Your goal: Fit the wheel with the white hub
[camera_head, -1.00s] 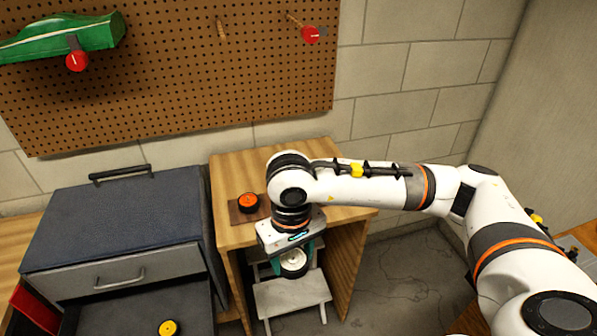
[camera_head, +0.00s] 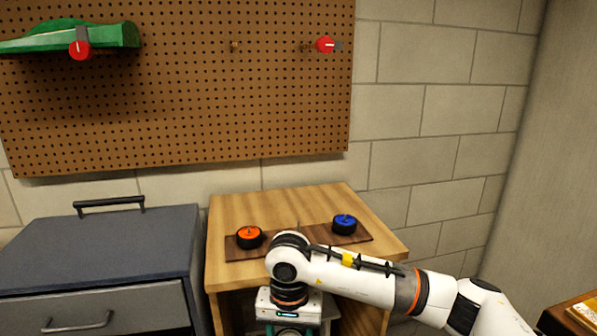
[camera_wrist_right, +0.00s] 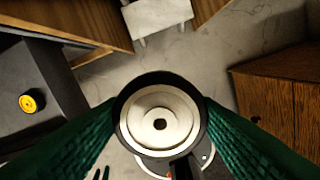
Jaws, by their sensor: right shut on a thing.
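The wheel with the white hub (camera_wrist_right: 160,124) and black tyre is between the fingers of my right gripper (camera_wrist_right: 160,130) in the right wrist view, hub facing the camera. The gripper is shut on it. In the head view my right gripper (camera_head: 289,331) points down in front of the wooden bench, cut by the bottom edge; the wheel is not clearly visible there. A green car body (camera_head: 105,36) hangs on the pegboard at upper left, cut by the frame, with a red round piece (camera_head: 80,50) on its near side. My left gripper is not in view.
A brown board (camera_head: 365,236) on the bench (camera_head: 330,200) holds an orange-hub wheel (camera_head: 249,237) and a blue-hub wheel (camera_head: 344,224). A red round piece (camera_head: 325,45) is on a pegboard peg. The right wrist view shows a yellow-hub wheel (camera_wrist_right: 32,101) in a drawer and a pale stool (camera_wrist_right: 157,14).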

